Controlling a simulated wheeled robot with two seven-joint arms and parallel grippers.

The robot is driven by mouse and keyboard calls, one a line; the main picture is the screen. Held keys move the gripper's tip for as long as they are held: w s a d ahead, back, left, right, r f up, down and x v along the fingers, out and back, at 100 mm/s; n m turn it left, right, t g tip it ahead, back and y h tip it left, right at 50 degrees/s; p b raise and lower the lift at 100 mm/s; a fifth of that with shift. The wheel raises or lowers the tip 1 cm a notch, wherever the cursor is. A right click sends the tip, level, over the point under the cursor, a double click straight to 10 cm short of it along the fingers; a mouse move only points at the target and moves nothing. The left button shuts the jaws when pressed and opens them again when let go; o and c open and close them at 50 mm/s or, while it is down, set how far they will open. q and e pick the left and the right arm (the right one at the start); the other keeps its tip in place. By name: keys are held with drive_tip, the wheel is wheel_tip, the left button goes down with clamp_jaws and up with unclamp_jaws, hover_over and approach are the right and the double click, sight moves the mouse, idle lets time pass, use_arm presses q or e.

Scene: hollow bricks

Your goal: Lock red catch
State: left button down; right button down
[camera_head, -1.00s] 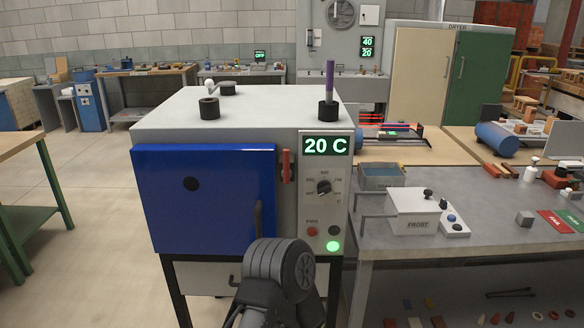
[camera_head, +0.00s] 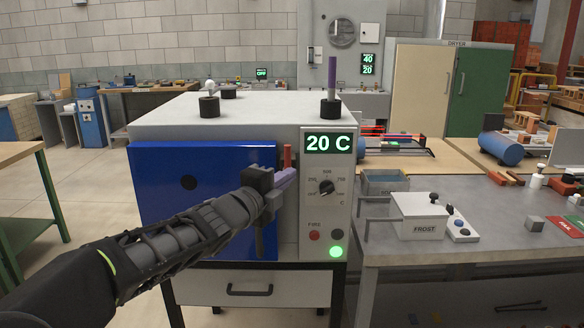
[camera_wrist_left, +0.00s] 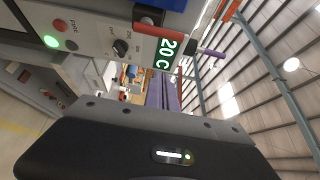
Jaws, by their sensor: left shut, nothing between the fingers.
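The red catch (camera_head: 288,156) is a small upright bar on the furnace front, between the blue door (camera_head: 188,183) and the control panel. Its upper part shows in the head view; my gripper hides its lower part. The blue door looks closed against the furnace. My left gripper (camera_head: 286,180) is shut and empty, its purple fingers pointing at the catch area. I cannot tell whether they touch the catch. In the left wrist view, the shut purple fingers (camera_wrist_left: 163,92) show beyond the gripper body, and a red bar that looks like the catch (camera_wrist_left: 148,29) lies above them. My right gripper is out of view.
The control panel (camera_head: 325,207), reading 20 C with a dial and lit green button, is just right of the catch. The grey bench (camera_head: 400,255) with the FROST box (camera_head: 422,214) stands further right. A green table (camera_head: 38,178) is at the left.

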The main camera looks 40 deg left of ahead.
sight(291, 162)
use_arm(q)
drive_tip(key=shift+w, duration=0.1)
drive_tip(key=w+a+p, duration=0.1)
drive_tip(key=w, duration=0.1)
drive_tip(key=w+a+p, duration=0.1)
drive_tip(key=w+a, duration=0.1)
drive_tip(key=w, duration=0.1)
drive_tip(key=w+a+p, duration=0.1)
drive_tip(key=w+p, duration=0.1)
drive_tip(key=w, duration=0.1)
drive_tip(key=shift+w+a+r, duration=0.1)
drive_tip(key=shift+w+a, duration=0.05)
drive_tip(key=shift+a, duration=0.2)
drive_tip(key=shift+f, duration=0.2)
idle(0.4)
drive_tip(key=shift+a+b, duration=0.1)
drive_tip(key=shift+b, duration=0.45)
drive_tip(key=shift+n, duration=0.3)
